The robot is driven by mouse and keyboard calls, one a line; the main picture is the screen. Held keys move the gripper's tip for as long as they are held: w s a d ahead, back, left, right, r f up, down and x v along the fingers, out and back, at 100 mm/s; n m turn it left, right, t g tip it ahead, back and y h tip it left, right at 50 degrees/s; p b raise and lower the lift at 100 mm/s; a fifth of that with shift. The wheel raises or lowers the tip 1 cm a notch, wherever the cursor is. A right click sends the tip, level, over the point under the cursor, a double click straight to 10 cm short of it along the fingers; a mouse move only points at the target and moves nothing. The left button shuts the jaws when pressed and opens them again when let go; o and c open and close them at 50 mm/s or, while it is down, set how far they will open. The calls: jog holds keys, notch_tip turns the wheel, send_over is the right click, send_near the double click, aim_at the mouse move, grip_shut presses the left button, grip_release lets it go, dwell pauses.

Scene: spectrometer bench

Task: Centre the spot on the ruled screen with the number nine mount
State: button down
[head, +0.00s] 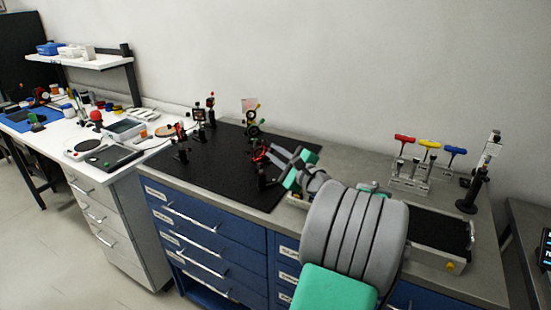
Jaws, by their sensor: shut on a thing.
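My gripper (272,152) reaches in from the right, low over the black breadboard (214,160). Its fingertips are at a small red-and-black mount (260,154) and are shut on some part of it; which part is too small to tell. Behind it stands a post with green and yellow round parts (253,122). A pale, pinkish card (249,104) stands at the back of the breadboard and may be the ruled screen. No rulings, light spot or mount numbers can be read at this size.
Other dark posted mounts (180,153) stand along the breadboard's left side. A rack (410,180) with red, yellow and blue T-handled drivers stands at right, beside a tall black post (472,193). My arm hides much of the bench's front. A cluttered white table (150,140) lies left.

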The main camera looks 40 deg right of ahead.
jog(key=n+b, duration=0.1)
jog(key=n, duration=0.1)
jog(key=shift+f+n, duration=0.15)
jog(key=shift+n, duration=0.15)
jog(key=shift+n+b, duration=0.9)
jog(key=shift+n, duration=0.2)
jog(key=shift+r, duration=0.2)
jog(key=c, duration=1.4)
grip_release()
jog(key=shift+o, duration=0.2)
jog(key=s+b, duration=0.1)
jog(key=s, duration=0.6)
jog(key=shift+s+a, duration=0.35)
jog(key=shift+a, duration=0.1)
